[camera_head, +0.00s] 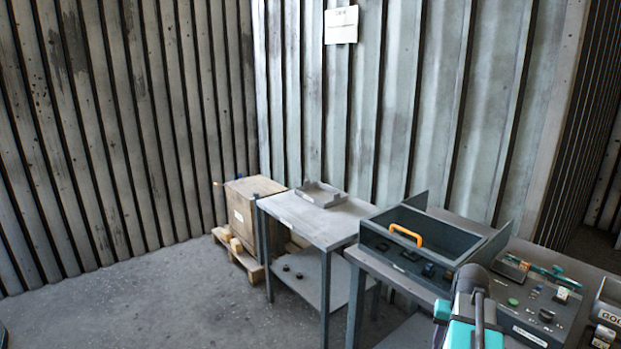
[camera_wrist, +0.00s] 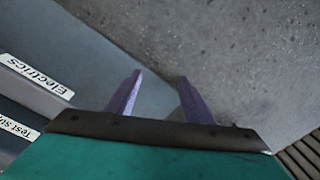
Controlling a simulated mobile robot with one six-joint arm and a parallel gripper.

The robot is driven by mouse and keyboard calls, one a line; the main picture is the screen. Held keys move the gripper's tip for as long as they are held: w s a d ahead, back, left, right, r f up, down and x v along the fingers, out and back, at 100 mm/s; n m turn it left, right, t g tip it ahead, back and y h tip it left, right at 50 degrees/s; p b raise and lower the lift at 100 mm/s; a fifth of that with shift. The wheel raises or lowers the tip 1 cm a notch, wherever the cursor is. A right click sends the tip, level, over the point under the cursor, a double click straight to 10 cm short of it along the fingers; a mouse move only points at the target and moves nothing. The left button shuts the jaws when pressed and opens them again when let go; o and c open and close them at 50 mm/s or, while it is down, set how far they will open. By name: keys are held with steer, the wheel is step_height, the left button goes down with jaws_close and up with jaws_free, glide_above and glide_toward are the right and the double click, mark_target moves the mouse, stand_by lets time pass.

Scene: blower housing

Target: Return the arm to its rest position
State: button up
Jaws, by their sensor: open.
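My gripper (camera_wrist: 158,98) shows in the wrist view as two purple fingers, spread apart with nothing between them. Past the fingers are a grey surface edge and the speckled concrete floor (camera_wrist: 240,50). In the head view my teal and grey arm stands at the bottom right, in front of the benches. The gripper's fingers cannot be made out in the head view.
A dark box with an orange handle (camera_head: 405,235) sits on the middle bench. A control panel (camera_head: 540,305) with buttons is at right. A grey table (camera_head: 320,222) holds a small tray (camera_head: 321,194). A wooden crate (camera_head: 250,205) stands on a pallet. Floor at left is clear.

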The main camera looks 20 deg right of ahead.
steer(key=a+f+n+g+y, duration=0.1)
steer(key=a+f+n+g, duration=0.3)
steer(key=a+f, duration=1.9)
steer(key=s+a+f+n+g+h, duration=0.1)
steer(key=s+a+f+n+g, duration=0.1)
steer(key=s+a+f, duration=1.2)
steer(key=shift+s+a+f+n+b, duration=0.35)
steer(key=shift+s+a+n, duration=0.8)
steer(key=shift+s, duration=1.1)
steer(key=shift+a+r+m, duration=0.1)
steer(key=shift+a+m, duration=0.1)
steer(key=shift+m, duration=0.05)
